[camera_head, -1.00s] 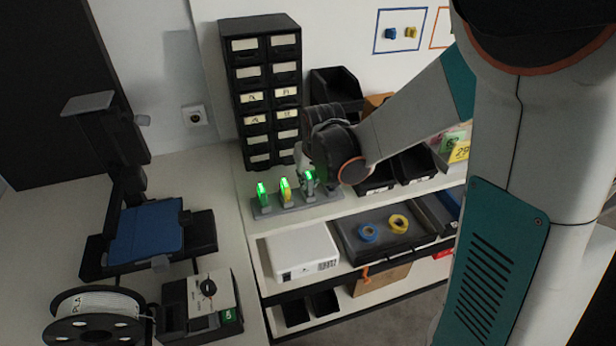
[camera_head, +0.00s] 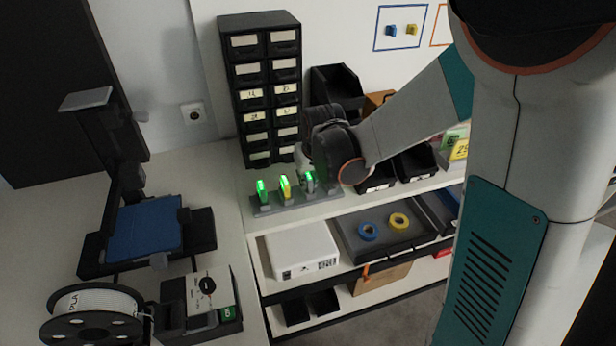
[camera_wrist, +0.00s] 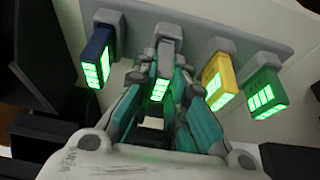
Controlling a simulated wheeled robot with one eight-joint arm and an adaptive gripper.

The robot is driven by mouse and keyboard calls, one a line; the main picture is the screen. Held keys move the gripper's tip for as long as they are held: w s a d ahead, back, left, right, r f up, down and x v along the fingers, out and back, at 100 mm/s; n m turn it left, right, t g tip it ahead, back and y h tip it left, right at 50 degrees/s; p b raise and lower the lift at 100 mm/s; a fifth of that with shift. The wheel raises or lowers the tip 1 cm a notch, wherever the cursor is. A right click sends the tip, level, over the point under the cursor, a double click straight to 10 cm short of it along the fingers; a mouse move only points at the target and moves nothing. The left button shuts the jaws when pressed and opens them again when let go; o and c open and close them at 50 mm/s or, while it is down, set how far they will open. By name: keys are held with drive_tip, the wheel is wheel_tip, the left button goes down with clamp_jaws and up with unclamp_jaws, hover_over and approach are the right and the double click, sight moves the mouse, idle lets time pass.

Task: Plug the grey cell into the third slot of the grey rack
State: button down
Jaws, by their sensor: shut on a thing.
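The grey rack (camera_head: 298,202) stands on the white top, with cells upright in a row. A green cell (camera_head: 263,192) and a yellow cell (camera_head: 285,188) stand at its left; the grey cell (camera_head: 309,183) is third. In the wrist view the rack (camera_wrist: 135,30) also bears a blue cell (camera_wrist: 97,57), hidden by my arm in the head view. My gripper (camera_wrist: 160,100) is shut on the grey cell (camera_wrist: 160,88), between the yellow and blue cells. The grey cell is in line with its socket and appears seated; the fingers partly hide it. All four cells show green lights.
A black drawer cabinet (camera_head: 262,50) stands behind the rack, with black bins (camera_head: 335,88) to its right. A white box (camera_head: 300,250) and a tray (camera_head: 365,243) with blue and yellow rings lie on the shelf below. A printer with a blue bed (camera_head: 145,230) stands left.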

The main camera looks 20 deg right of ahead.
drive_tip(key=c, duration=1.5)
unclamp_jaws()
drive_tip(key=shift+c, duration=0.2)
drive_tip(key=shift+r, duration=0.15)
drive_tip(key=v, duration=1.2)
